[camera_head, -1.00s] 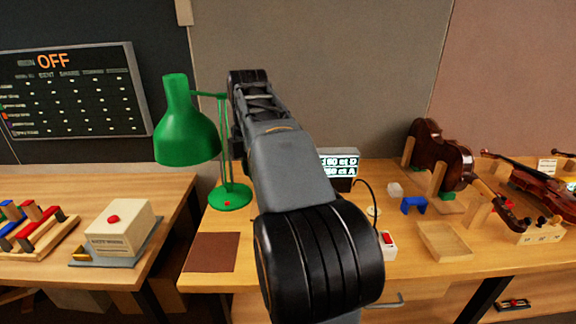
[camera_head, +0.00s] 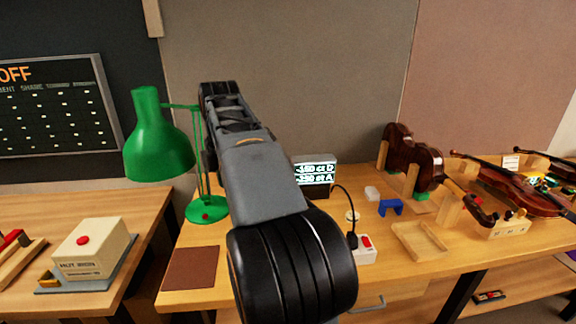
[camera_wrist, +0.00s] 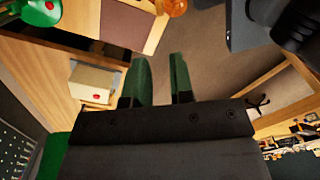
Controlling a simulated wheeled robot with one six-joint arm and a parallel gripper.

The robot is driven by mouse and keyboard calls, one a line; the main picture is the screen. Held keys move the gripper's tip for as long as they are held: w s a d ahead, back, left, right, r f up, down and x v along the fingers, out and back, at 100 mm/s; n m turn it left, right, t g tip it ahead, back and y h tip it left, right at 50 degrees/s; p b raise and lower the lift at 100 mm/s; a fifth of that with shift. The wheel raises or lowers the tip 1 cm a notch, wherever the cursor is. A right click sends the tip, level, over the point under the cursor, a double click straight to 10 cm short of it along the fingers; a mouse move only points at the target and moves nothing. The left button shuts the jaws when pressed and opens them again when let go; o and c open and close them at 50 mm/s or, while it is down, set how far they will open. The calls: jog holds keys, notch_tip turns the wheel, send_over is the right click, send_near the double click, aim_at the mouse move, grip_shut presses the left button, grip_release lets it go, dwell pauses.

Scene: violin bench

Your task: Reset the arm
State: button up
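My arm (camera_head: 262,180) is raised in the middle of the head view, reaching up and away over the bench. Its far end hides my gripper in that view. In the wrist view my gripper (camera_wrist: 159,80) shows two dark green fingers apart, with bare floor seen between them. Nothing is held between the fingers. The gripper is in free air, above the floor.
A green lamp (camera_head: 160,150) stands close left of my arm. The workbench (camera_head: 440,262) holds a small display (camera_head: 316,174), a wooden tray (camera_head: 420,243) and violins (camera_head: 520,185). A beige box with a red button (camera_head: 92,250) sits on the left table.

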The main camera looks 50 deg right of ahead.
dwell(0.3)
jog(key=w+a+f+m+t, duration=0.15)
jog(key=a+f+m, duration=0.25)
jog(key=f+m, duration=0.8)
jog(key=s+a+f+m+t+p, duration=0.1)
jog(key=s+a+f, duration=0.1)
jog(key=s+a, duration=0.2)
jog(key=s+a+f+m+t+p, duration=0.1)
jog(key=s+a, duration=0.3)
jog(key=a, duration=0.5)
jog(key=shift+s+a+f+m+p, duration=0.2)
jog(key=shift+s+f+m+p, duration=0.15)
jog(key=shift+f+m, duration=0.45)
